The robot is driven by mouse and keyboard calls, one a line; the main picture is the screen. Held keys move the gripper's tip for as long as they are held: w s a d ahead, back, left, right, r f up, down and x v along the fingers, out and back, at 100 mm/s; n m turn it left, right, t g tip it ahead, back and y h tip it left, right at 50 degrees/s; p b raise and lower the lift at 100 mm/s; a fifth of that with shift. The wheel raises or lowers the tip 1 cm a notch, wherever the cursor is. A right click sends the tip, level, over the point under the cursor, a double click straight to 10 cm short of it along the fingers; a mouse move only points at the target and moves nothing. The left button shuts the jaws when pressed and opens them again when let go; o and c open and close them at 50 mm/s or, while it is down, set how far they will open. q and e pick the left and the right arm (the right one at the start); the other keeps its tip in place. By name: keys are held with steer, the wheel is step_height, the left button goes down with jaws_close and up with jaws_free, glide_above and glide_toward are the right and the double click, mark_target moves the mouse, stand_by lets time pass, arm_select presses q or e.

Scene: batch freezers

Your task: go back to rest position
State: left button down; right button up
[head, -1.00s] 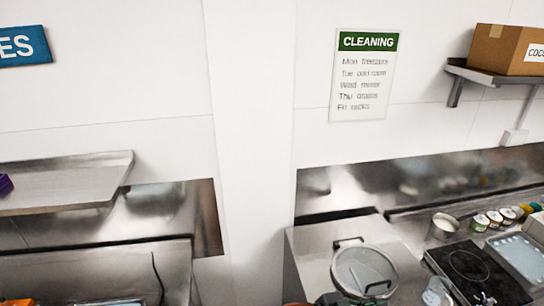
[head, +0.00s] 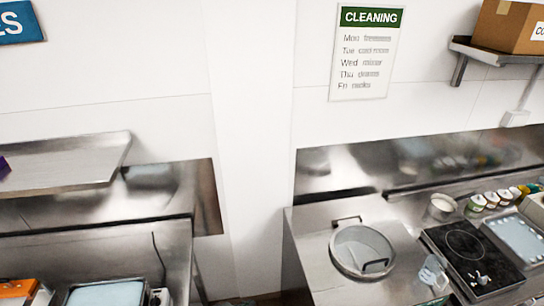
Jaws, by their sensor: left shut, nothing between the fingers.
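Neither of my grippers can be made out in the head view. The place below the picture's bottom edge is hidden from me. On the right, a steel freezer top (head: 310,246) carries a round clear lid (head: 360,246) with a dark handle. The lid lies flat and nothing touches it that I can see.
A black hob (head: 456,246) with a small object on it stands on the right counter. A clear jug (head: 430,276), a steel pot (head: 441,206) and several small jars are near it. A steel shelf (head: 70,163) is at left. An orange item (head: 17,288) sits below it.

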arm_select(q)
steer(key=s+a+f+n+g+y, duration=0.25)
steer(key=s+a+f, duration=0.25)
steer(key=s+a, duration=0.7)
steer(key=s+a+f+n+g+y, duration=0.25)
steer(key=s+a+f+y, duration=0.2)
steer(key=s+a, duration=0.85)
step_height(320, 180, down, 37)
steer(key=g+b, duration=0.1)
steer(key=b, duration=0.6)
steer(key=s+f+g+h+b, duration=0.1)
steer(key=s+f+b, duration=0.4)
steer(key=s+f, duration=1.4)
step_height(320, 180, down, 4)
steer(key=shift+s+a+f+m, duration=0.15)
steer(key=shift+s+a+m, duration=0.15)
steer(key=shift+s+a, duration=0.15)
